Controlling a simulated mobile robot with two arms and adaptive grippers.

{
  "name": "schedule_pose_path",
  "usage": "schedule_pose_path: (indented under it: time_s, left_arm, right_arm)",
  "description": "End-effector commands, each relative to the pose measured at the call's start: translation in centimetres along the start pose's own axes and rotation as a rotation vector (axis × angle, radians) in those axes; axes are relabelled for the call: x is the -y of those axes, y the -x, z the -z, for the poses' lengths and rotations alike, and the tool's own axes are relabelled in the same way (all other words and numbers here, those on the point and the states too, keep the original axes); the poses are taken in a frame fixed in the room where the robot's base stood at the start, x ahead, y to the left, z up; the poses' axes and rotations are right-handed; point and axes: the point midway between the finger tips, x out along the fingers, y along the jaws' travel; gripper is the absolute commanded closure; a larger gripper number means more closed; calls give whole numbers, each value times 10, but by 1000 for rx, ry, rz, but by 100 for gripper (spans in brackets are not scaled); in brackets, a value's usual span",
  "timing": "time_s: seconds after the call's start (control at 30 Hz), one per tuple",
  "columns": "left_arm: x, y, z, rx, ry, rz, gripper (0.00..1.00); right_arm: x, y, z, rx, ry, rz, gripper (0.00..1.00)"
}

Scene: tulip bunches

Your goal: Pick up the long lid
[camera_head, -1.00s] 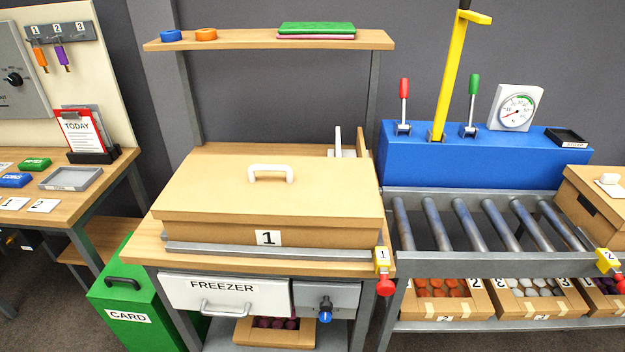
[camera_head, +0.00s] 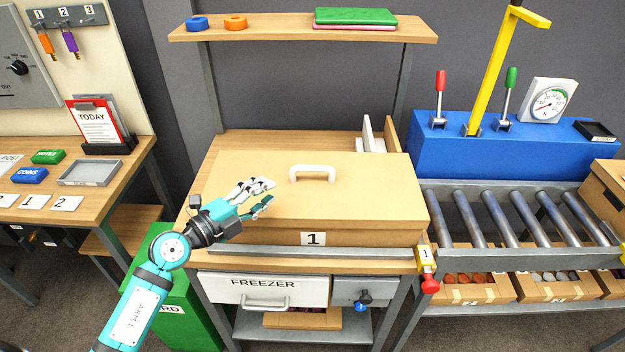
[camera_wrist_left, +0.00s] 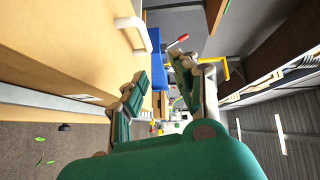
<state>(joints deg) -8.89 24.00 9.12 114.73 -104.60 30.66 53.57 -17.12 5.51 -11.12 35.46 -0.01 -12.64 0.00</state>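The long lid (camera_head: 350,190) is a tan cardboard cover with a white handle (camera_head: 312,172) on top, and it sits on the long box marked 1 on the table. My left gripper (camera_head: 266,194) is in front of the lid's left part, left of the handle. Its fingers are apart with nothing between them. In the left wrist view the lid (camera_wrist_left: 70,40) fills the upper left, with the white handle (camera_wrist_left: 133,28) at the top, apart from the fingers (camera_wrist_left: 160,88). My right gripper is not in view.
A metal rail (camera_head: 330,252) runs along the front of the box. A shelf (camera_head: 300,31) stands above the table. The blue console (camera_head: 460,152) and roller conveyor (camera_head: 500,222) are to the right. A green card bin (camera_head: 195,310) stands at the lower left.

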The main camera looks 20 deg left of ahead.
Motion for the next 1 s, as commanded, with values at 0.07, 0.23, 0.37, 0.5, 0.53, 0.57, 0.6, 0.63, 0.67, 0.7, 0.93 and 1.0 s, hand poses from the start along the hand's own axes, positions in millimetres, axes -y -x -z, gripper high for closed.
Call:
schedule_pose_path:
  time_s: [0.07,0.23,0.37,0.5,0.53,0.57,0.6,0.63,0.67,0.7,0.93,1.0]
  left_arm:
    - [-6,-1,-5,-1,-30,-56,71]
    - [-10,-21,-7,-1,-44,-86,71]
    - [-12,-50,-6,-1,-43,-84,71]
    - [-15,-81,-6,-1,-42,-83,71]
    - [-16,-87,-7,0,-42,-83,71]
    - [-16,-93,-7,0,-43,-84,71]
    - [-18,-100,-6,-1,-44,-85,71]
    - [-18,-104,-7,-1,-43,-84,71]
    - [-19,-109,-7,0,-42,-84,71]
    - [-19,-113,-7,0,-43,-83,71]
    - [-22,-128,-7,0,-44,-85,71]
    - [-23,-138,-7,-1,-43,-85,71]
  right_arm:
    - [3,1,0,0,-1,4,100]
    - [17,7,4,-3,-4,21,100]
    - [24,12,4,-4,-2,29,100]
    - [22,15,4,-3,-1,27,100]
    - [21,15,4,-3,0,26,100]
    - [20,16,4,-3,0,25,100]
    - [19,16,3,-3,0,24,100]
    - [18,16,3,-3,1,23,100]
    - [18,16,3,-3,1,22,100]
    - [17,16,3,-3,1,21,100]
    - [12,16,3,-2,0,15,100]
    - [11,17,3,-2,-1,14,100]
